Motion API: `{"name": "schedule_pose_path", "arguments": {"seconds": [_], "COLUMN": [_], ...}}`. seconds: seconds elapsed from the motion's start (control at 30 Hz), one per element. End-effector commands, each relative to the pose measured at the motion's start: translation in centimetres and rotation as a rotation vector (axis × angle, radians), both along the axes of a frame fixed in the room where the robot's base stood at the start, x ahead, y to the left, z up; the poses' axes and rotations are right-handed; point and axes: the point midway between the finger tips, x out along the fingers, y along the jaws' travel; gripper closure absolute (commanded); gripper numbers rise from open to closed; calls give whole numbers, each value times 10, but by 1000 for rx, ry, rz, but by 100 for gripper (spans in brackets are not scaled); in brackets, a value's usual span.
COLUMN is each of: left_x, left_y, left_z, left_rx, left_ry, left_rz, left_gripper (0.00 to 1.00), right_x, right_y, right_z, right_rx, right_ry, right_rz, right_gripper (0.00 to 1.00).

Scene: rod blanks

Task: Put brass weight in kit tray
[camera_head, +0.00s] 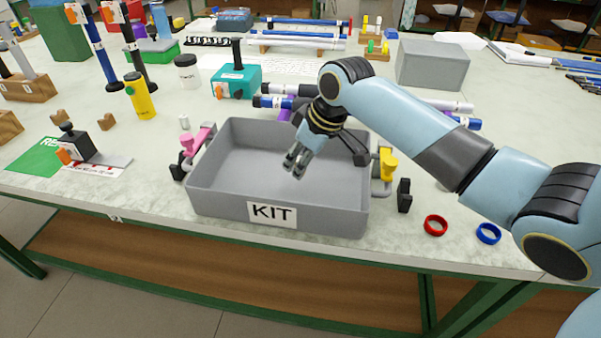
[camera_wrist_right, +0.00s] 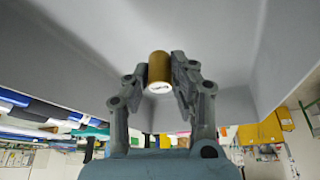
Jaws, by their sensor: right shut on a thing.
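The grey kit tray (camera_head: 330,218), with a white KIT label on its front wall, stands at the table's front edge. My right gripper (camera_head: 294,166) reaches down over the middle of the tray, its fingers pointing low into it. In the wrist view my right gripper (camera_wrist_right: 159,78) is shut on the brass weight (camera_wrist_right: 159,66), a small gold cylinder with a pale marked end. Grey tray surfaces (camera_wrist_right: 225,45) surround it there. The weight cannot be made out in the head view. Whether it touches the tray floor I cannot tell. My left gripper is not in view.
Pink (camera_head: 197,142) and yellow (camera_head: 388,165) clamp-like items flank the tray. A red ring (camera_head: 435,225) and a blue ring (camera_head: 488,233) lie to its right. Behind it are rods and a teal block (camera_head: 236,80). A yellow bottle (camera_head: 139,97) stands at the left. The tray's visible floor is clear.

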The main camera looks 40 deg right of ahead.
Motion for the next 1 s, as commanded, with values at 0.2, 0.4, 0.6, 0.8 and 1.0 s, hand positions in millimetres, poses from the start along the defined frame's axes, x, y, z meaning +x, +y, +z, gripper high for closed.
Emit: {"name": "schedule_pose_path", "arguments": {"seconds": [0.2,0.4,0.6,0.8,1.0], "left_x": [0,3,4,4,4], "left_y": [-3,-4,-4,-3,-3], "left_z": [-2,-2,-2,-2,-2], "left_rx": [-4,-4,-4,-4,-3], "left_ry": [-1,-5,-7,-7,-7], "left_rz": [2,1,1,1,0], "left_gripper": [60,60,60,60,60], "right_x": [-1,-1,-2,-2,-2], "right_y": [1,1,1,1,1], "right_z": [-30,-31,-34,-33,-33], "right_rx": [1,1,0,0,0], "right_ry": [4,1,2,2,2], "right_rz": [0,0,0,0,0], "right_gripper": [100,100,75,54,54]}}
